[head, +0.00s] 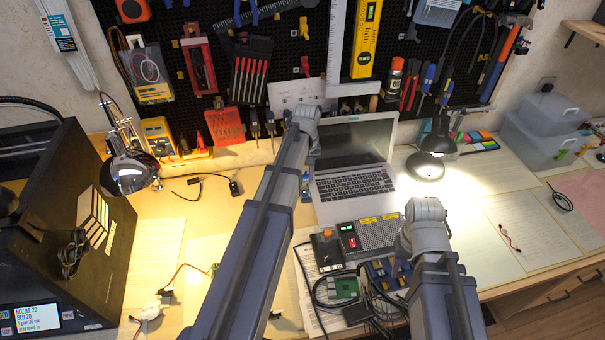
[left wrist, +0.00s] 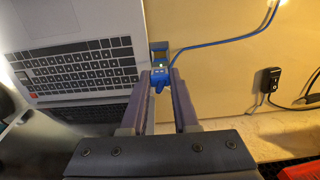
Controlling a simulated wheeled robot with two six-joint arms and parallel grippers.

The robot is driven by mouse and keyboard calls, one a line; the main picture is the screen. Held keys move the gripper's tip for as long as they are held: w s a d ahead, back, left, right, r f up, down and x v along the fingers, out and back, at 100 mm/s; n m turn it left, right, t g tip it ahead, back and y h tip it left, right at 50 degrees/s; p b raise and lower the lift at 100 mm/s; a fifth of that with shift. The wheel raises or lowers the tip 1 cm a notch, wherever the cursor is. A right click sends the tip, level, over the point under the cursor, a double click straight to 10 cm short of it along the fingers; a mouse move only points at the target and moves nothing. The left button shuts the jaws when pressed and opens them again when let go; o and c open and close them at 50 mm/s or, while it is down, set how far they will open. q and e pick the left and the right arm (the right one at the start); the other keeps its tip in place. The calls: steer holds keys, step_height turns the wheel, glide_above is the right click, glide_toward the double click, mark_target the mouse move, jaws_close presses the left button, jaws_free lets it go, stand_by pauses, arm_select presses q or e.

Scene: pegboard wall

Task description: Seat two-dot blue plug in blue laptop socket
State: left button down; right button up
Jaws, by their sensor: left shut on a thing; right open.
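In the left wrist view my left gripper (left wrist: 162,80) is shut on a blue plug (left wrist: 158,76) with small light marks on it; I cannot count its dots clearly. A blue cable (left wrist: 215,42) runs off to the upper right. The plug is close beside the side edge of a silver laptop (left wrist: 85,62). A grey-blue piece (left wrist: 158,47) shows just beyond the plug; I cannot tell whether they are joined. My right gripper (head: 402,262) is low at the right, partly hidden, open.
A black adapter (head: 235,187) and its cable lie left of the laptop. A lit black lamp (head: 431,150) stands at the right. The pegboard with tools rises behind.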

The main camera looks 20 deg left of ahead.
arm_select(q)
steer(key=b, duration=0.6)
glide_above(305, 198)
steer(key=w, duration=0.1)
steer(key=shift+a+f, duration=0.2)
steer(key=shift+f, duration=2.55)
arm_select(e)
steer(key=shift+f, duration=2.75)
arm_select(q)
steer(key=shift+f, duration=0.1)
arm_select(e)
steer(key=shift+f, duration=0.1)
arm_select(q)
steer(key=shift+s+f, duration=0.15)
steer(key=shift+f, duration=0.1)
arm_select(e)
steer(key=shift+s+f, duration=0.2)
steer(key=shift+f, duration=0.05)
